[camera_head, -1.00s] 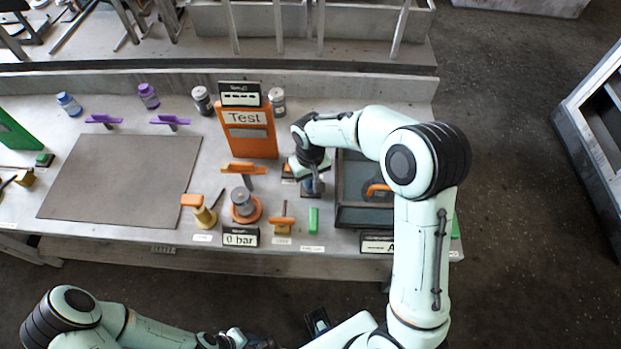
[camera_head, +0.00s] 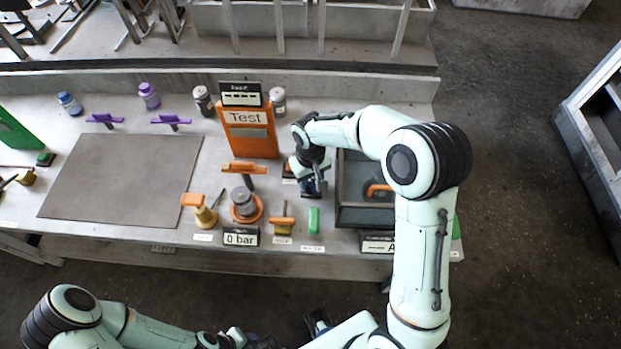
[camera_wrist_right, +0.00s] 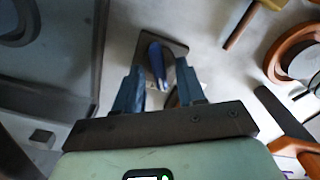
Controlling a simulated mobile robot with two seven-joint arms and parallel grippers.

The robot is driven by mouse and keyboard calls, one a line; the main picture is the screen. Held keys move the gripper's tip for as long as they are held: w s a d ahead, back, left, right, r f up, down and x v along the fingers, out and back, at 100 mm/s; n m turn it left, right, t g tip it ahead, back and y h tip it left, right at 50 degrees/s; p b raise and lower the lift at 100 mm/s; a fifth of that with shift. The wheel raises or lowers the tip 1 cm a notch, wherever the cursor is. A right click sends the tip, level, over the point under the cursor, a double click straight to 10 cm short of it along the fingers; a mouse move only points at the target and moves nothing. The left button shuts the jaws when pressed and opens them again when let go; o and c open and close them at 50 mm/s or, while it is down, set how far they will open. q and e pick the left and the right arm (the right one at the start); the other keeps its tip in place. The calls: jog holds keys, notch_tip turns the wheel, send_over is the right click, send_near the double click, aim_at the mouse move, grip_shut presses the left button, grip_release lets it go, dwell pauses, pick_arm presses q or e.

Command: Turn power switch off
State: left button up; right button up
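The switch shows in the right wrist view as a blue knob (camera_wrist_right: 156,62) on a dark square base (camera_wrist_right: 178,50) on the bench. My right gripper (camera_wrist_right: 160,78) is open, with its two fingers apart and pointing at the knob. The knob lies in line with the gap between the fingertips; I cannot tell whether they touch it. In the head view my right gripper (camera_head: 312,184) is over the switch and mostly hides it. My left arm is low in the head view, and I cannot make out its fingers clearly.
A dark open-topped box (camera_head: 346,213) with an orange handle stands right of the switch. A green block (camera_head: 314,220), an orange-handled valve (camera_head: 283,220) and a "0 bar" display (camera_head: 241,237) are in front. The orange "Test" panel (camera_head: 250,137) stands behind left. A grey mat lies left.

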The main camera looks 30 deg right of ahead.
aim_at(311, 182)
notch_tip(311, 182, up, 13)
jog(key=p, duration=0.1)
jog(key=shift+r, duration=0.2)
dwell(0.7)
